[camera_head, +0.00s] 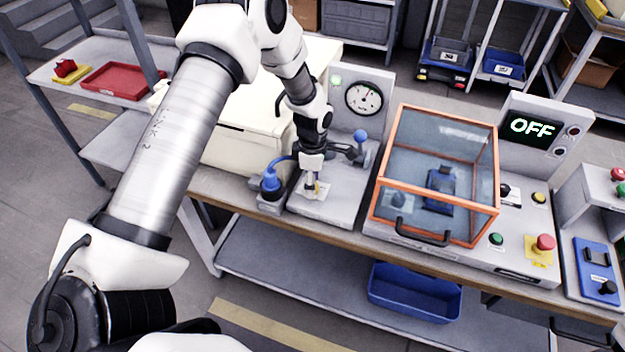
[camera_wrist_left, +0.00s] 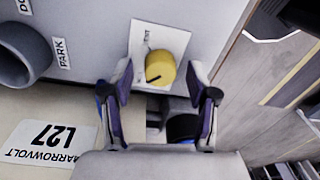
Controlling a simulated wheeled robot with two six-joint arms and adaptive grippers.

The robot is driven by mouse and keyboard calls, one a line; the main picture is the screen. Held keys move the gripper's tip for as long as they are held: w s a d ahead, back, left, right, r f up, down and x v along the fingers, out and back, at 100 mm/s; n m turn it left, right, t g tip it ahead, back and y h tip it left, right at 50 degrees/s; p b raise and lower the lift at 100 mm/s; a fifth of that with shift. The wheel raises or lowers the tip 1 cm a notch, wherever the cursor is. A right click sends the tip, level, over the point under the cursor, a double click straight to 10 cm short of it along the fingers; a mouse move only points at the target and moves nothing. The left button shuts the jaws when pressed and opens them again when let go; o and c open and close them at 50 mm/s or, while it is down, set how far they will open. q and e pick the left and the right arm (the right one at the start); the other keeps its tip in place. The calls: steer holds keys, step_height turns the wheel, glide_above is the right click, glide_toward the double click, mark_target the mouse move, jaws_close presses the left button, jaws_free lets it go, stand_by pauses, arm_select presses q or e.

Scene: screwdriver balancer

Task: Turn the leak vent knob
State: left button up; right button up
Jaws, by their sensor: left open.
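The leak vent knob is a yellow round knob (camera_wrist_left: 161,72) with a dark pointer line, on a white plate (camera_wrist_left: 143,38) whose lettering is partly readable. In the head view, a little yellow of the knob (camera_head: 317,188) shows below my gripper on the grey gauge station (camera_head: 340,196). My left gripper (camera_head: 312,176) points down over the knob. In the left wrist view its two fingers (camera_wrist_left: 160,80) are apart, one on each side of the knob. I cannot tell whether they touch it. My right gripper is not in view.
A round gauge (camera_head: 363,97) and a blue-ball lever (camera_head: 361,136) stand close behind and right of my gripper. A blue tool (camera_head: 271,181) stands just left. An orange-framed clear cover (camera_head: 437,113) is to the right, beside a display (camera_head: 531,128) reading OFF.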

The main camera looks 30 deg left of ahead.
arm_select(q)
steer(key=shift+s, duration=0.1)
jaws_close()
steer(key=shift+m, duration=0.3)
steer(key=m+p, duration=0.1)
steer(key=m, duration=0.2)
steer(key=m+p, duration=0.1)
steer(key=m, duration=0.4)
steer(key=shift+d, duration=0.1)
steer(key=m, duration=0.4)
steer(key=shift+s+f+y, duration=0.1)
steer(key=shift+y, duration=0.2)
steer(key=m, duration=0.5)
steer(key=shift+m, duration=0.3)
